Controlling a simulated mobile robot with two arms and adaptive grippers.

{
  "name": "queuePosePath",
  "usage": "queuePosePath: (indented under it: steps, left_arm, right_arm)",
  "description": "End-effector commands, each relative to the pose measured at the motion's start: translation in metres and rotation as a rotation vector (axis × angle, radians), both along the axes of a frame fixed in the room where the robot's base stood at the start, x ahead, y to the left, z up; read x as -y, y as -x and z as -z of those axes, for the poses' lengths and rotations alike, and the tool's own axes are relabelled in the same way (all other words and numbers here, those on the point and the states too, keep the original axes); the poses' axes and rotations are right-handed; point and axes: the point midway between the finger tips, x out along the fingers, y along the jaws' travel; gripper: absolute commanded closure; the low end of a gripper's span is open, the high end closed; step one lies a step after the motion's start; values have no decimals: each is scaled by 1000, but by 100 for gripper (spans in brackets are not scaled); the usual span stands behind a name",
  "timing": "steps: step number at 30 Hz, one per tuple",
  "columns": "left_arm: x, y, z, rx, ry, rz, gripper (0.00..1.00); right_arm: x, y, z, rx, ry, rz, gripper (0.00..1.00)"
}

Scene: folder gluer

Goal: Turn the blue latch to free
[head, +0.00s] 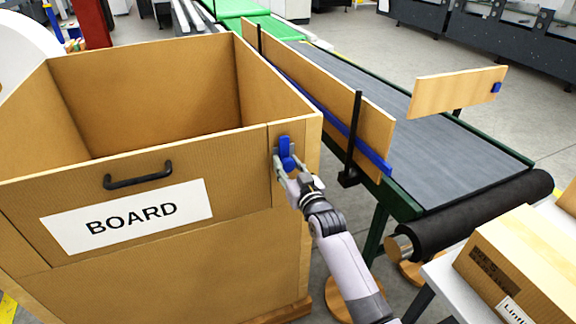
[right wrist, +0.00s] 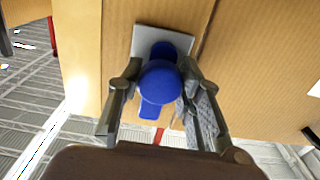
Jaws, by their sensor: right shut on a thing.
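The blue latch (head: 286,153) is on the front face of the big cardboard-brown bin (head: 245,235), near its right corner. In the head view the latch stands roughly upright. In the right wrist view the latch (right wrist: 160,82) shows a round blue knob in front of a blue bar, on a pale grey plate (right wrist: 150,42). My right gripper (head: 284,172) is at the latch. In the right wrist view its fingers (right wrist: 155,100) lie on both sides of the knob, shut on it. The contact itself is partly hidden. My left gripper is not in view.
The bin's front panel has a black handle (head: 138,176) and a white BOARD label (head: 128,216). A conveyor (head: 440,150) with a wooden side guide (head: 330,88) runs close on the right. A carton (head: 530,265) stands on a table at lower right.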

Motion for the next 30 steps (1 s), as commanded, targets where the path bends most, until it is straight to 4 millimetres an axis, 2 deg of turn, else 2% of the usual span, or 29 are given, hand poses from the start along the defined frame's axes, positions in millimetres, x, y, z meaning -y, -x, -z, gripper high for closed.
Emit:
queuePosePath:
  steps: [8,9,18,30]
  left_arm:
    - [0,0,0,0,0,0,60]
    - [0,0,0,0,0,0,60]
    - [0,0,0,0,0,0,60]
    - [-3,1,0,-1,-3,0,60]
  right_arm:
    - [-1,1,3,-9,-5,-1,100]
    - [-1,1,3,-9,-5,-1,66]
    - [0,0,1,-4,-4,-1,46]
    - [1,4,1,-1,-3,0,45]
